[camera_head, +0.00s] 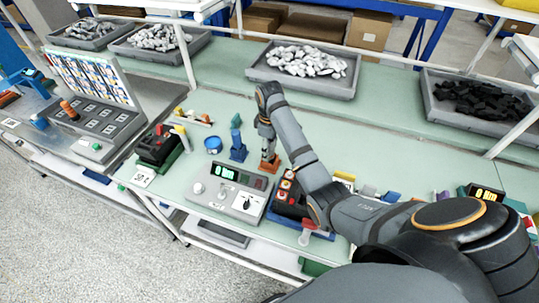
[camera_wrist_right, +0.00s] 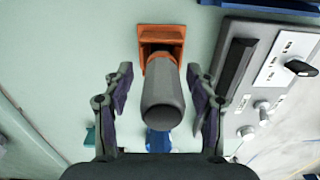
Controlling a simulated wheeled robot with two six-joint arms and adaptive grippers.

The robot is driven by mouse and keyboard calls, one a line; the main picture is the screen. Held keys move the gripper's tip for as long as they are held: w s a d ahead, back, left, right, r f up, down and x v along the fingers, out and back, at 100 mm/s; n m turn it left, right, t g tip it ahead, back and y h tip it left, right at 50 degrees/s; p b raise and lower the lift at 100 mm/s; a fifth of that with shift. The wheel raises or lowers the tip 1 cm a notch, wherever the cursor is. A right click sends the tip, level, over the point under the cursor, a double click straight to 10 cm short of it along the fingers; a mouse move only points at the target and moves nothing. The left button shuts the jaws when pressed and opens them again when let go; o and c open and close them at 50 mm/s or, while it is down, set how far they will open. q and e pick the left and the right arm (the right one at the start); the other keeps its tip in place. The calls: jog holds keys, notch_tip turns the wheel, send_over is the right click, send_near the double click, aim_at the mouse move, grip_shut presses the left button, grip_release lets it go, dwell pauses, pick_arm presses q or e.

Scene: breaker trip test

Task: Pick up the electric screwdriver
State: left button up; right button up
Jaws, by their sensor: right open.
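The electric screwdriver (camera_wrist_right: 162,100) appears in the right wrist view as a dark grey cylinder, its rounded end toward the camera. It stands in an orange holder (camera_wrist_right: 161,35), which also shows in the head view (camera_head: 270,165) on the bench behind the grey control panel. My right gripper (camera_wrist_right: 158,80) is open, with one finger on each side of the screwdriver and visible gaps to both. In the head view my right gripper (camera_head: 267,138) hangs over the holder and hides most of the screwdriver. My left gripper is not in view.
The grey control panel (camera_head: 228,190) stands close in front of the holder. A device with orange-red buttons (camera_head: 287,190) is at the right. Grey bins (camera_head: 303,70) line the back.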

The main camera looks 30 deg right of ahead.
jog(key=shift+s, duration=0.1)
jog(key=shift+s+r, duration=0.1)
jog(key=c, duration=0.5)
grip_shut()
